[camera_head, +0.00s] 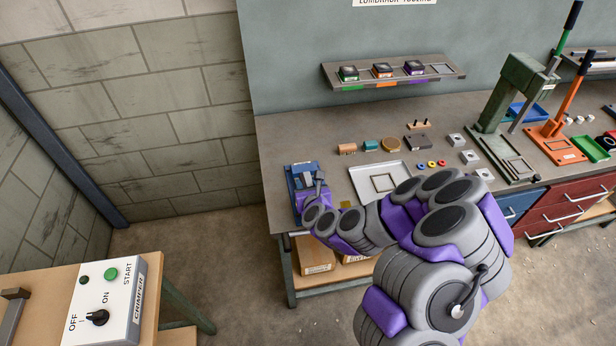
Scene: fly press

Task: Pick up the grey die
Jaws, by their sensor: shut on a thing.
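My gripper (318,180) is at the blue holder (294,184) on the left end of the workbench. It is shut on a small grey piece, which looks like the grey die. The fingers and the holder hide most of this piece, and I cannot tell whether it is clear of the holder. Three dark dies with green (348,73), orange (382,70) and purple (415,67) markings sit on the wall shelf (334,88). The right-hand place (442,69) on that shelf is empty.
A pale tray (363,188) lies right of my gripper. Small blocks and a dark grey block (417,142) stand behind it. A green press (515,95) and an orange press (563,125) stand at right. A crimper control box (105,300) is at lower left.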

